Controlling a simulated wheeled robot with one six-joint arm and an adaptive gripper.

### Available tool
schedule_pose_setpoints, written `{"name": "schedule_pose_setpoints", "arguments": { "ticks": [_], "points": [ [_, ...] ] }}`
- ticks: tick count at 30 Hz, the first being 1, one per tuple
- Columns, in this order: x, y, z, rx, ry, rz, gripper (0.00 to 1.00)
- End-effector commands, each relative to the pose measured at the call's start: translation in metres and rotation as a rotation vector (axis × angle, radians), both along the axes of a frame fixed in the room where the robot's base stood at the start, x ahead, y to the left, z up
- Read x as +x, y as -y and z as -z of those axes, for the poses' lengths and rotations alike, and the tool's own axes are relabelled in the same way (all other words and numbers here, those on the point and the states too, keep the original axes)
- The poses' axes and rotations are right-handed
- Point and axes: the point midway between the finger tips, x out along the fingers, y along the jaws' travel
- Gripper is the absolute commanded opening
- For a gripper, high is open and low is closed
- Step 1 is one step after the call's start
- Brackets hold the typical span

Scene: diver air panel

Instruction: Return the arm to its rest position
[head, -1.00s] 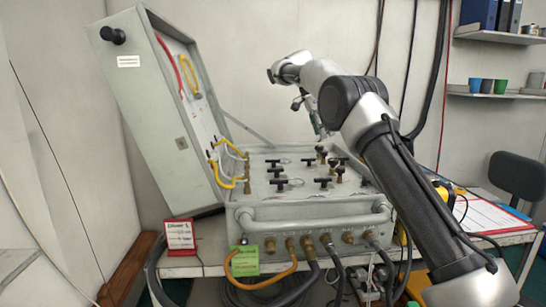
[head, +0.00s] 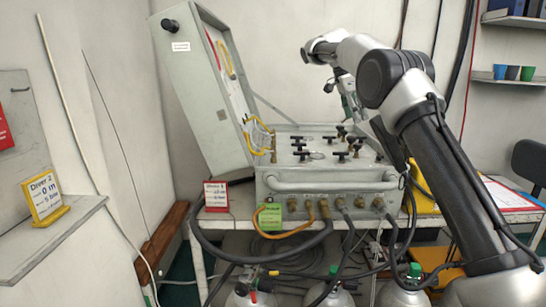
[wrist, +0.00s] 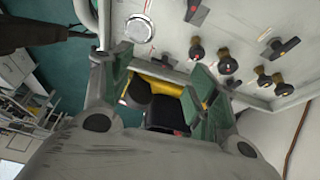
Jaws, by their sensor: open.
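My arm rises from the lower right of the head view and bends at the top. My gripper (head: 347,98) hangs behind the elbow, above the back right of the air panel (head: 330,187), and is partly hidden there. In the wrist view my gripper (wrist: 160,92) has its two green-grey fingers apart with nothing held between them. Beyond the fingers lie a yellow and black object and the panel face with black valve handles (wrist: 227,64) and a round gauge (wrist: 138,28). The gripper appears apart from the panel.
The panel's lid (head: 205,90) stands open at the left. A red-framed card (head: 216,196) and a green tag (head: 269,213) are at the panel's front. A yellow "Diver 2" sign (head: 45,198) stands on a left shelf. Cylinders (head: 330,292) stand below. Cups (head: 513,72) sit on a right shelf.

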Motion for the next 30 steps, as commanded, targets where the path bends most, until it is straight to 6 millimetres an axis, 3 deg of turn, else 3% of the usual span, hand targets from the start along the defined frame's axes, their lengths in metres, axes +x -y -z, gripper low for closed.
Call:
{"name": "schedule_pose_setpoints", "arguments": {
  "ticks": [8, 17, 20, 24, 30],
  "points": [
    [-0.022, 0.012, -0.023, 0.027, -0.016, -0.107, 0.59],
    [-0.08, 0.035, -0.057, 0.078, -0.046, -0.337, 0.59],
    [-0.116, 0.046, -0.069, 0.098, -0.053, -0.457, 0.59],
    [-0.189, 0.063, -0.077, 0.124, -0.058, -0.678, 0.59],
    [-0.305, 0.08, -0.055, 0.13, -0.042, -0.996, 0.59]
  ]
}}
